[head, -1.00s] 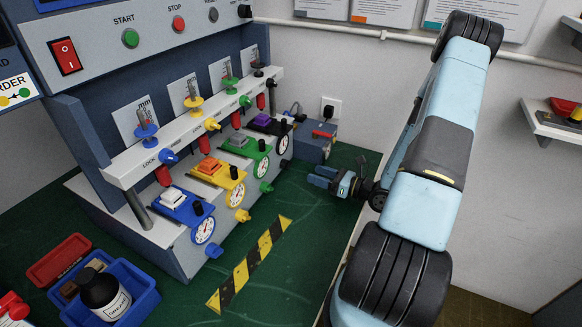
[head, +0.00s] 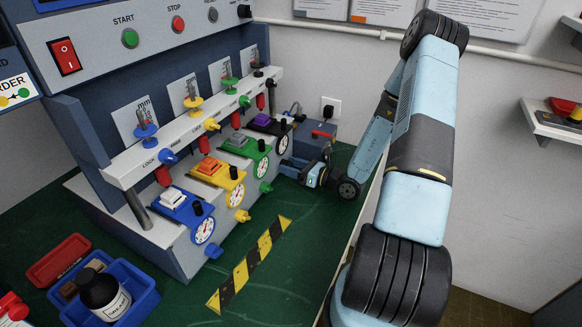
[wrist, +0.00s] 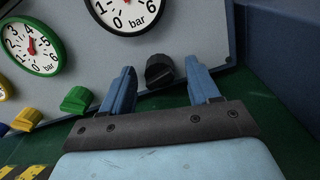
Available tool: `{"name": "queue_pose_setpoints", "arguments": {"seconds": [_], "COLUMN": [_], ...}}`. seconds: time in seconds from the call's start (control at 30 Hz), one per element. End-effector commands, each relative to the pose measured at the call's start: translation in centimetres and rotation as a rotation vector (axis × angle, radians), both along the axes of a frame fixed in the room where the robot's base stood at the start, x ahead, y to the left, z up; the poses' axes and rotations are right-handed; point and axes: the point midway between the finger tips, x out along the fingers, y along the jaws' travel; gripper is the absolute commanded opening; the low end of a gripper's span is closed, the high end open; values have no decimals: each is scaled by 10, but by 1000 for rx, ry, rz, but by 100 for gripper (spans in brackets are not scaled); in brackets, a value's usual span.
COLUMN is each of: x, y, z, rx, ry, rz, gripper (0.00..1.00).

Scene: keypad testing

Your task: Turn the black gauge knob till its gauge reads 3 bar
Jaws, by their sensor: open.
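The black gauge knob (wrist: 159,70) is in the wrist view, below its round black-rimmed gauge (wrist: 125,14). My gripper (head: 291,168) is open at the far right end of the panel in the head view. In the wrist view its blue fingers stand to either side of the knob, with a gap visible on both sides. In the head view the black gauge (head: 283,145) is small and the knob is hidden by my gripper.
The green gauge (wrist: 31,46) and green knob (wrist: 76,100) are left of my gripper in the wrist view. The green bench top (head: 310,215) in front is clear.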

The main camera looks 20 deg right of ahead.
Motion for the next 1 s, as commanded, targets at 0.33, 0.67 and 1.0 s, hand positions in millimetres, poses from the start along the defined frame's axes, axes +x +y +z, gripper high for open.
{"name": "queue_pose_setpoints", "arguments": {"seconds": [0.33, 0.67, 1.0], "x": [0, 0, 0], "y": [0, 0, -1], "z": [0, 0, 0], "rx": [0, 0, 33], "ry": [0, 0, 33], "rz": [0, 0, -1], "gripper": [32, 5, 5]}}
